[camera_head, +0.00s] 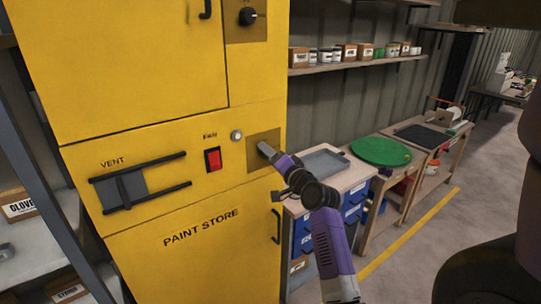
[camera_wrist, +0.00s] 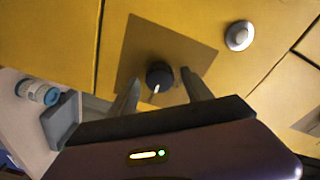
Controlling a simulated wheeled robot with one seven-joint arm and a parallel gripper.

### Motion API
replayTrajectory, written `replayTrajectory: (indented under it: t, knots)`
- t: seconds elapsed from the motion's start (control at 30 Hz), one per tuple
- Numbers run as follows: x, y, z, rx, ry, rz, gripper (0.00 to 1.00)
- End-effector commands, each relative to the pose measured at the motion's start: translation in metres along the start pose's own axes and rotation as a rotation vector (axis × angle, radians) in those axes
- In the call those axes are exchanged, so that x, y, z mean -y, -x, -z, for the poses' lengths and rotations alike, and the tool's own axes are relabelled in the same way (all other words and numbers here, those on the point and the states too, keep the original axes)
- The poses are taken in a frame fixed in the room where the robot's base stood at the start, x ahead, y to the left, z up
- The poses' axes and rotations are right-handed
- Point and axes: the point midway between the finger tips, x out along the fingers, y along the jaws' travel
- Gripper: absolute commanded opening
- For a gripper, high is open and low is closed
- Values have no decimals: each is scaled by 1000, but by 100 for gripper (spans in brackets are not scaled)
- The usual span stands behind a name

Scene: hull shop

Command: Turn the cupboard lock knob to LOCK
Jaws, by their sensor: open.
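The yellow cupboard (camera_head: 190,255), marked PAINT STORE, fills the left half of the head view. A black round knob (camera_wrist: 159,76) with a white pointer line sits on a brown plate (camera_wrist: 185,48) in the wrist view. The line points toward the bottom of that picture. My gripper (camera_wrist: 160,78) is open, its fingers on either side of the knob; I cannot tell whether they touch it. In the head view my gripper (camera_head: 265,149) covers the knob on the lower plate (camera_head: 262,139). Another black knob (camera_head: 248,16) is on an upper plate. No LOCK lettering is readable.
A silver button (camera_head: 237,136), a red switch (camera_head: 213,159) and a VENT slider (camera_head: 122,187) between two black rails lie left of the lower plate. A black door handle (camera_head: 276,227) is below it. A workbench with a grey tray (camera_head: 320,162) stands to the right.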

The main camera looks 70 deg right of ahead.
Motion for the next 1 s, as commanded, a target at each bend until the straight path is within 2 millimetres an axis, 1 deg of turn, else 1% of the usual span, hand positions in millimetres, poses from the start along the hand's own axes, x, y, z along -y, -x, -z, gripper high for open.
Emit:
replayTrajectory:
  t: [0.07,0.1,0.17,0.3,0.37,0.4,0.57,0.73,0.87,1.0]
  knots:
    - [0,0,0,0,0,0,58]
    - [0,0,0,0,0,0,55]
    - [0,0,0,0,0,0,43]
    - [0,0,0,0,0,0,15]
    - [0,0,0,0,0,0,3]
    - [0,0,0,0,0,0,0]
    - [-1,0,-1,0,7,0,0]
    - [-2,0,-2,-2,50,5,0]
    - [-3,0,-3,-7,118,12,0]
    - [-6,0,-4,-13,226,19,0]
